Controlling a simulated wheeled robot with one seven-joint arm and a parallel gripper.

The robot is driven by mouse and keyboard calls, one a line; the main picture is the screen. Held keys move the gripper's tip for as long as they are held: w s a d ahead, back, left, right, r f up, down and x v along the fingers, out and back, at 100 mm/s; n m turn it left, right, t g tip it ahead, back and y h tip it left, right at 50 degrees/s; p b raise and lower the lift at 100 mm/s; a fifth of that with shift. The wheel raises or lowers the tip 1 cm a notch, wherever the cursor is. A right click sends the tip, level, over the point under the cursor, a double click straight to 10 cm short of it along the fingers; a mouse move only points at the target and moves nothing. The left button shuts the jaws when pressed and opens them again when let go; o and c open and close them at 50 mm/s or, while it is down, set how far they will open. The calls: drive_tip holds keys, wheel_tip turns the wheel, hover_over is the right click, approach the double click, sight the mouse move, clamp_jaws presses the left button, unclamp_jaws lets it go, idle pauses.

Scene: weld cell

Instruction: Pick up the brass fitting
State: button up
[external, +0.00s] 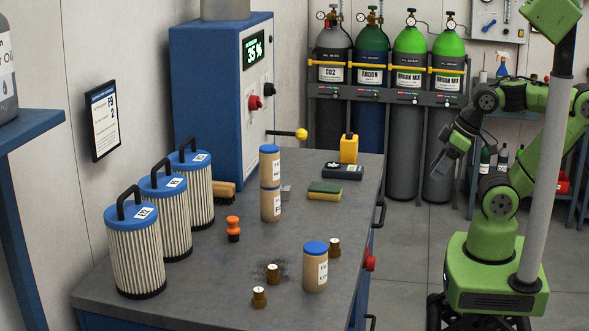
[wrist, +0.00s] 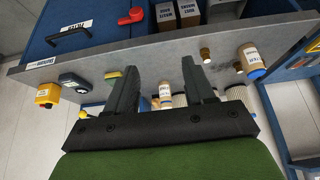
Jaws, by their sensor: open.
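Three small brass fittings stand upright on the workbench: one beside the blue-lidded jar (external: 334,248), one on a dark scorch mark (external: 272,274) and one near the front (external: 259,297). They look alike, and I cannot tell which the task means. In the wrist view one brass fitting (wrist: 206,55) shows right of my fingers, near the bench edge, and another (wrist: 238,67) farther right. My gripper (external: 444,162) is off the bench's right side, well apart from the fittings. In the wrist view my gripper (wrist: 157,68) is open, with nothing between its fingers.
Gas cylinders (external: 410,150) stand behind.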

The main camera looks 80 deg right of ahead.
idle(0.3)
drive_tip(key=n+t+y+b, duration=0.4)
drive_tip(key=n+y+b, duration=0.6)
drive_tip(key=b, duration=0.1)
approach(335, 241)
drive_tip(key=x, duration=0.5)
drive_tip(key=b+x, duration=0.1)
drive_tip(key=x, duration=0.4)
drive_tip(key=shift+w+f, duration=0.1)
drive_tip(key=shift+f, duration=0.2)
drive_tip(key=shift+g, duration=0.3)
clamp_jaws()
